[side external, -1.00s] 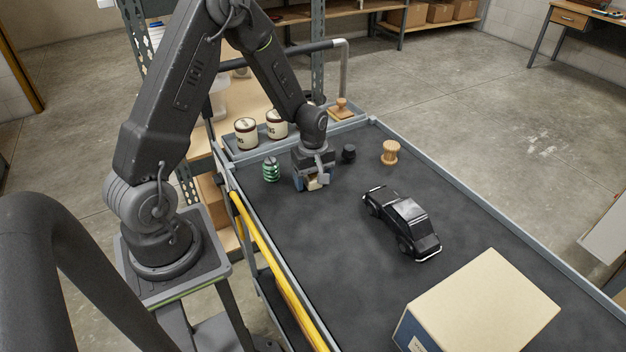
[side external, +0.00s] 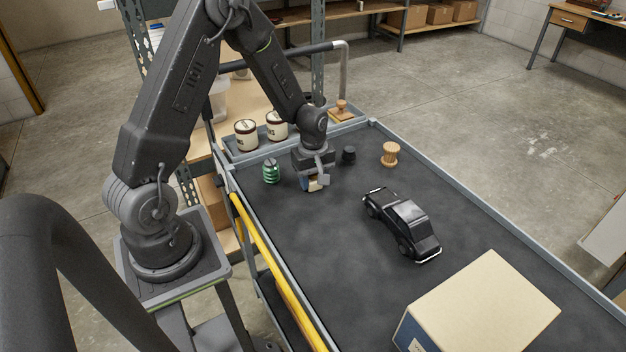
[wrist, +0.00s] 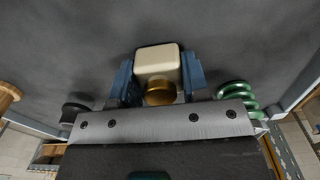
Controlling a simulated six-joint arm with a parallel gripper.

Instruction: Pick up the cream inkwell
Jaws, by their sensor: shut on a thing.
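The cream inkwell (wrist: 158,62) is a squarish block with a round brass cap, seen in the wrist view between the two blue fingers of my gripper (wrist: 157,80). The fingers are shut on its sides. In the side view my gripper (side external: 314,184) points down over the dark cart top, and only a small cream part of the inkwell (side external: 313,186) shows below it. I cannot tell whether the inkwell touches the surface or is slightly above it.
A green ribbed item (side external: 271,171) stands close left of my gripper. A small black knob-like item (side external: 348,155) and a wooden spool (side external: 390,153) stand to the right. A black toy car (side external: 402,224) and a large box (side external: 480,305) lie nearer. Two cream tins (side external: 246,135) stand in the back tray.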

